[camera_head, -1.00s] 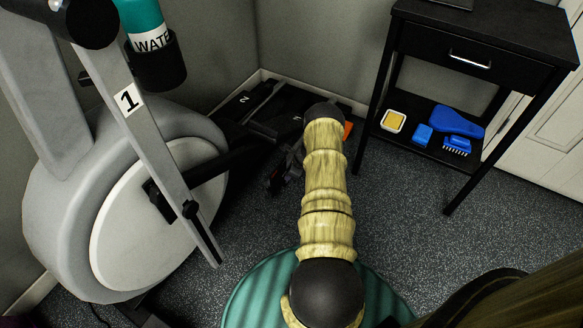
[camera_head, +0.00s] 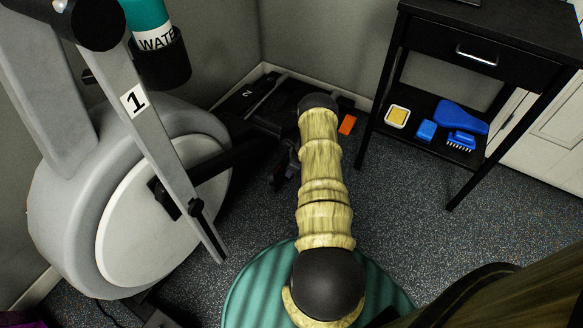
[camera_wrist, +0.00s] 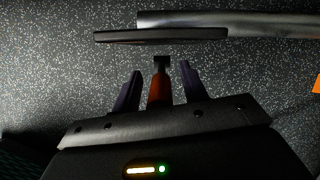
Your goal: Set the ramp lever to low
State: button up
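My gripper (camera_wrist: 160,67) is open in the wrist view, with its two dark purple fingers apart. A narrow orange-red piece with a black forked tip (camera_wrist: 160,88) lies between them in the picture, with gaps on both sides. It may be the ramp lever; I cannot tell, nor whether it is at finger depth. No low or high marking is readable. In the head view my gripper (camera_head: 283,168) is small and dark, partly hidden behind my arm, beside the black base of the grey exercise machine (camera_head: 75,215) marked 1.
A dark flat bar (camera_wrist: 160,36) and a grey tube (camera_wrist: 230,20) cross beyond the fingertips. An orange block (camera_head: 348,124) is right of my arm. A black side table (camera_head: 425,45) with brushes on its shelf stands at right. Speckled floor between is clear.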

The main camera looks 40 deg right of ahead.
jog(key=shift+s+d+r+p, duration=0.1)
jog(key=shift+r+p, duration=0.35)
jog(key=shift+r, duration=0.1)
jog(key=shift+s+d+r, duration=0.15)
jog(key=shift+s, duration=0.1)
jog(key=s+d+p, duration=0.3)
jog(key=s+d, duration=0.2)
jog(key=s, duration=0.5)
jog(key=shift+d, duration=0.25)
jog(key=shift+s, duration=0.15)
